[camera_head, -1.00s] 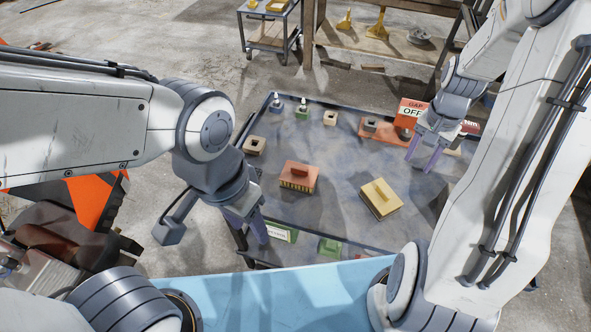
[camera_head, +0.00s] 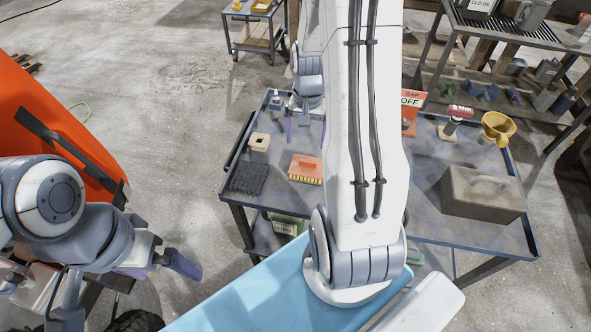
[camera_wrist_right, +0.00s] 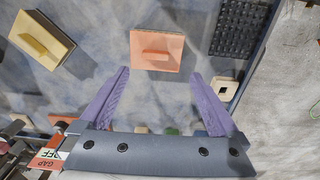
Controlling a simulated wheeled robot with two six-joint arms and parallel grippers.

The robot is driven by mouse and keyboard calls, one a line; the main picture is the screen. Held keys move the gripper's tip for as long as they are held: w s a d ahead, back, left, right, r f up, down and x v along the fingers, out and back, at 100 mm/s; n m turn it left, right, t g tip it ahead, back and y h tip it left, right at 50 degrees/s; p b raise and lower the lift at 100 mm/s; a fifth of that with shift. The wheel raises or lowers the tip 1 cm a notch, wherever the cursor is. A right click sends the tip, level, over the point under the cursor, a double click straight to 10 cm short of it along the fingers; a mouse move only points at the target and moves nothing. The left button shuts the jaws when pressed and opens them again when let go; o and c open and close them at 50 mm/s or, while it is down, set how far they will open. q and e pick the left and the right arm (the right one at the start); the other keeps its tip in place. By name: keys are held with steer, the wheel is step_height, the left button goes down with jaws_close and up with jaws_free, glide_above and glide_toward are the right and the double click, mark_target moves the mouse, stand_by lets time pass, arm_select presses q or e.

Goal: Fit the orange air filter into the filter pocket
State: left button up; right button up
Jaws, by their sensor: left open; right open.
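The orange air filter (camera_head: 305,169), a flat block with a raised grip and yellow pleats below, lies on the cart top. In the right wrist view the filter (camera_wrist_right: 157,52) lies ahead of the open fingertips, apart from them. My right gripper (camera_head: 305,127) is open and empty, above the cart near its far left corner, partly hidden by my arm. It also shows in the right wrist view (camera_wrist_right: 160,76). My left gripper (camera_head: 172,262) is open and empty, left of the cart. I cannot make out the filter pocket.
The cart (camera_head: 425,225) also holds a black studded pad (camera_head: 248,179), a tan block with a hole (camera_head: 259,142), a grey box (camera_head: 482,194) and a yellow funnel (camera_head: 497,128). A yellow block (camera_wrist_right: 42,40) lies beside the filter. A large orange panel (camera_head: 45,130) stands at left.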

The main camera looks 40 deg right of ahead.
mark_target(308, 161)
step_height(308, 161, down, 3)
steer(key=shift+f, duration=0.1)
steer(key=f, duration=0.2)
steer(key=f+p, duration=0.1)
steer(key=f, duration=0.1)
steer(key=shift+s+d, duration=0.25)
steer(key=shift+s, duration=0.1)
steer(key=shift+w+f, duration=0.1)
steer(key=shift+f, duration=0.45)
jaws_close()
